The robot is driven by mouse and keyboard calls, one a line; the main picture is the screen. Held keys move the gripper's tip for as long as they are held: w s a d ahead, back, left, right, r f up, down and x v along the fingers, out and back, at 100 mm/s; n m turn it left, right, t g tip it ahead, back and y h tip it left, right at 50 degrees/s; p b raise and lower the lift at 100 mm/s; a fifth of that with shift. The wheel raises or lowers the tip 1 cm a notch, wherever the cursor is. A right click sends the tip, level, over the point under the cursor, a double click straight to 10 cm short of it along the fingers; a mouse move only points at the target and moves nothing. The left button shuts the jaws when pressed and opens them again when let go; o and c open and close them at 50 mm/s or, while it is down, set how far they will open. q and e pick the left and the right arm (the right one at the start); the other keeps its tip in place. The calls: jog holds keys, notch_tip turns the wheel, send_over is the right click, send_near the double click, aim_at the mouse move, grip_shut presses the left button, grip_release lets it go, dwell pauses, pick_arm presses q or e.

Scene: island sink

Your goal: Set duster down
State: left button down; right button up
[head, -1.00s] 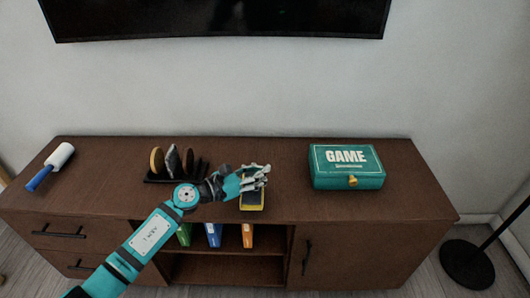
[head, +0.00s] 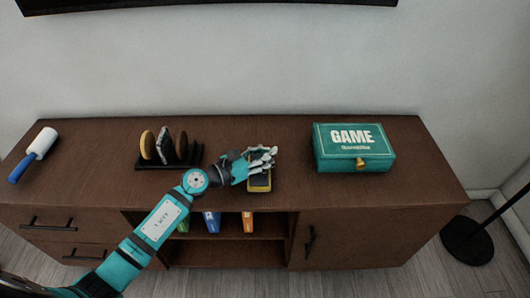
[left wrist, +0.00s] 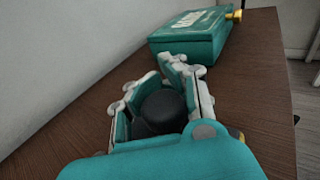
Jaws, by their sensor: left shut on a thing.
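The duster (head: 259,182) is a small block with a yellow edge and a dark face, near the front middle of the brown cabinet top in the head view. My left gripper (head: 262,160) is shut on it from above. In the left wrist view my gripper fingers (left wrist: 165,90) close around a dark rounded part of it. The fingers hide much of the duster, and I cannot tell whether it touches the cabinet top. My right gripper is not in view.
A green game box (head: 352,150) stands to the right on the cabinet (head: 420,185). Coasters in a black rack (head: 168,160) stand to the left, with a lint roller (head: 34,154) farther left.

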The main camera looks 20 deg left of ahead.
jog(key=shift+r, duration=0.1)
pick_arm(q)
jog(key=shift+f, duration=0.15)
jog(key=c, duration=1.7)
grip_release()
jog(key=shift+c, duration=0.2)
jog(key=o, duration=0.5)
jog(key=shift+o, duration=0.2)
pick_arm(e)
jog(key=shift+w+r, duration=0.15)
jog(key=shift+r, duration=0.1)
